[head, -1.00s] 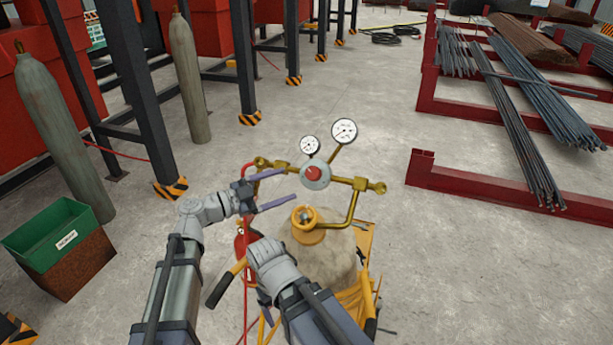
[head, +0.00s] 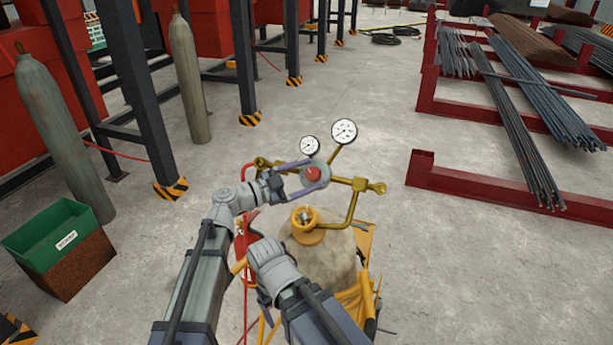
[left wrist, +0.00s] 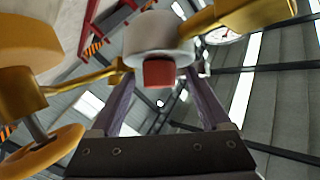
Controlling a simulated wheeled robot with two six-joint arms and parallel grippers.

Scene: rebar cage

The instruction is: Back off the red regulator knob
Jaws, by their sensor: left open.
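The red regulator knob (head: 313,174) sits on the front of the round grey regulator body (head: 323,181), on a brass fitting above the gas cylinder (head: 322,262). My left gripper (head: 318,172) is open, with one purple finger above the knob and one below it in the head view. In the left wrist view the red knob (left wrist: 159,73) shows between the two spread fingers (left wrist: 160,88), near their tips. I cannot tell whether either finger touches it. My right arm is folded low in front of the cylinder, and its fingers are mostly hidden.
Two gauges (head: 344,132) stand above the regulator, and a yellow cylinder valve (head: 306,222) is just below it. A yellow cart (head: 366,245) carries the cylinder. Rebar racks (head: 480,188) lie to the right. A green-topped bin (head: 60,232) stands at left. Open floor surrounds the cart.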

